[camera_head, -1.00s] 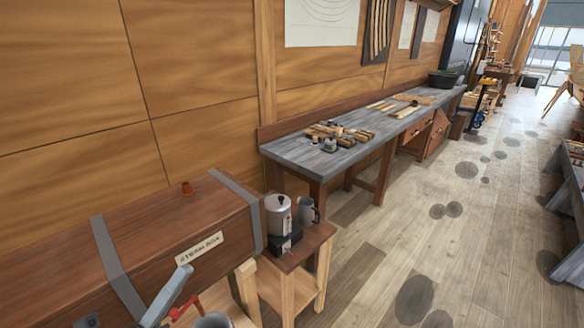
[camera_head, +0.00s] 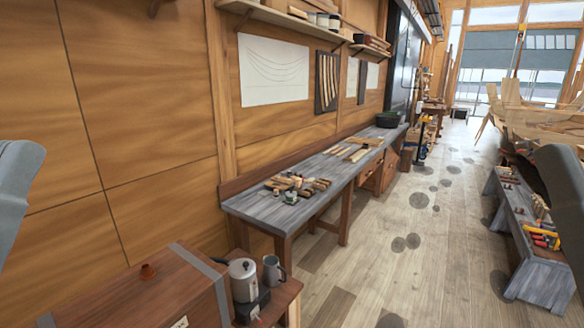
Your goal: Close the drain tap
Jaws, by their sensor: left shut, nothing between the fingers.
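The drain tap is not in view now. A grey part of my left arm stands at the left edge, apart from the box in the picture, and a darker grey part of my right arm stands at the right edge. I see no fingertips of either gripper.
A metal kettle (camera_head: 243,279) and a grey mug (camera_head: 273,271) stand on a small wooden stand right of the box. A long workbench (camera_head: 255,208) with tools runs along the wall. A low bench (camera_head: 540,278) stands at right. The floor (camera_head: 400,270) between is clear.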

